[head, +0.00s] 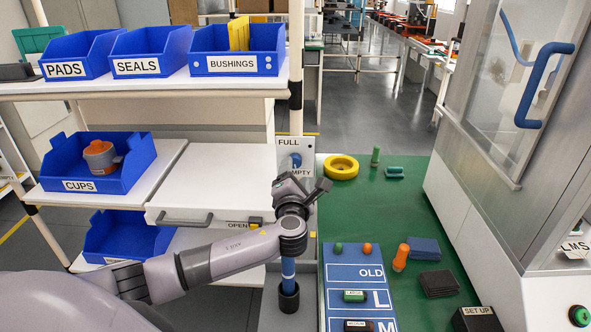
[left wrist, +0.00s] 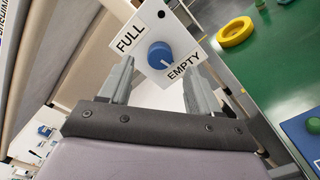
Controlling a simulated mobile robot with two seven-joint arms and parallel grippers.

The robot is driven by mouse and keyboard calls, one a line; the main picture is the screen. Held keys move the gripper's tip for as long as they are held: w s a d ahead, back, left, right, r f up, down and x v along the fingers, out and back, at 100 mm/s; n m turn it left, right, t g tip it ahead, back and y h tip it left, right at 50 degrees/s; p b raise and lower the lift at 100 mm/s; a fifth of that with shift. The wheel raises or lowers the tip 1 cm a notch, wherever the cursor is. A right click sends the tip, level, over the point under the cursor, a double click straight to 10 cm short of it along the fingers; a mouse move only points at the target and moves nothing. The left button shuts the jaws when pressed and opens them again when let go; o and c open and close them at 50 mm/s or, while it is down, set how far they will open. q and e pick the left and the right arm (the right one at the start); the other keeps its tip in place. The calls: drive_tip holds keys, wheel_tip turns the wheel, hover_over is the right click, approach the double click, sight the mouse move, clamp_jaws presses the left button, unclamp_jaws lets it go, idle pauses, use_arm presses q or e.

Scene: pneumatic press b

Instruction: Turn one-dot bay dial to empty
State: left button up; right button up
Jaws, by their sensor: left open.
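The blue dial (head: 295,160) sits on a white plate (head: 284,150) marked FULL at the top and EMPTY below. In the left wrist view the dial (left wrist: 160,55) shows close ahead, with one black dot on the plate (left wrist: 146,35). My left gripper (head: 303,186) is open and empty, just in front of and below the dial in the head view. In the left wrist view its two fingers (left wrist: 163,78) are spread to either side below the dial, apart from it. My right gripper is not in view.
Blue bins on the shelves, such as the CUPS bin (head: 120,176), lie to the left. A drawer marked OPEN (head: 215,180) is beside the plate. A green table (head: 400,220) with a yellow ring (head: 341,167) is right, then the press cabinet (head: 480,150).

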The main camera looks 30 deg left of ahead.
use_arm(q)
drive_tip(key=v, duration=0.2)
drive_tip(key=shift+s+d, duration=0.15)
drive_tip(key=shift+s, duration=0.2)
drive_tip(key=shift+s, duration=0.1)
idle(0.3)
